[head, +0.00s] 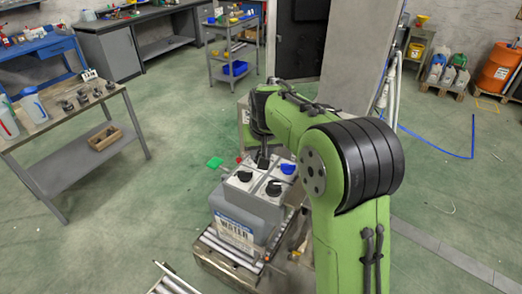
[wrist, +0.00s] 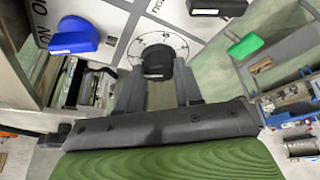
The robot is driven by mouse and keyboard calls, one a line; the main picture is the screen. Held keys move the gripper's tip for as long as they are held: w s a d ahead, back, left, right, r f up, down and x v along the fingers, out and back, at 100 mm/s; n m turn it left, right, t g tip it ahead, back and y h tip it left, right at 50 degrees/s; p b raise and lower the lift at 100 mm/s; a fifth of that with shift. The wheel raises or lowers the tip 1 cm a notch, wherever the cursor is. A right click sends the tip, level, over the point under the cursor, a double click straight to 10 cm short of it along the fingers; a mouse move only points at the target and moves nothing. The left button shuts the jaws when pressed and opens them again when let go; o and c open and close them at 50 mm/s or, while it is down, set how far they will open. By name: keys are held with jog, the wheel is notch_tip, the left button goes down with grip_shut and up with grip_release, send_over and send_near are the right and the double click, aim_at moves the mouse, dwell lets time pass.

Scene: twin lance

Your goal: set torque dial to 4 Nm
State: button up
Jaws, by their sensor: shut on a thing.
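The torque dial (wrist: 155,51) is a dark knob on a white panel with a round printed scale. In the wrist view it sits between the two fingers of my gripper (wrist: 158,78), which is shut on it. The scale's numbers and the dial's pointer are too small or covered to read. In the head view my gripper (head: 262,161) reaches down onto the far side of the white panel (head: 257,181), and the dial there is hidden by it.
The panel also bears a blue knob (head: 288,168) and black knobs (head: 244,176) (head: 273,188). A green part (head: 215,163) juts out at the left. The panel tops a grey tank labelled WATER (head: 235,228) on rollers. A workbench (head: 52,128) stands left; open floor lies between.

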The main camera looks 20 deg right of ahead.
jog(key=shift+a+m, duration=0.1)
jog(key=shift+m, duration=0.2)
jog(key=m+h+p, duration=0.1)
jog(key=m, duration=0.1)
jog(key=m+p, duration=0.1)
jog(key=m, duration=0.1)
jog(key=shift+a+r+m+g+h, duration=0.1)
jog(key=shift+m+g+h, duration=0.2)
jog(key=shift+g+h, duration=0.1)
jog(key=shift+w+m+g+h+p, duration=0.1)
jog(key=shift+m+g+h+p, duration=0.25)
jog(key=shift+m+p, duration=0.55)
jog(key=shift+w+m+g+h+p, duration=0.1)
jog(key=shift+m+g+h+p, duration=0.2)
jog(key=shift+m, duration=1)
jog(key=o, duration=1)
jog(key=shift+s, duration=0.1)
jog(key=shift+o, duration=0.2)
jog(key=p+v, duration=0.4)
jog(key=v, duration=1.1)
jog(key=shift+s+a+r+p, duration=0.15)
jog(key=shift+a+r+p, duration=0.1)
jog(key=shift+p, duration=0.1)
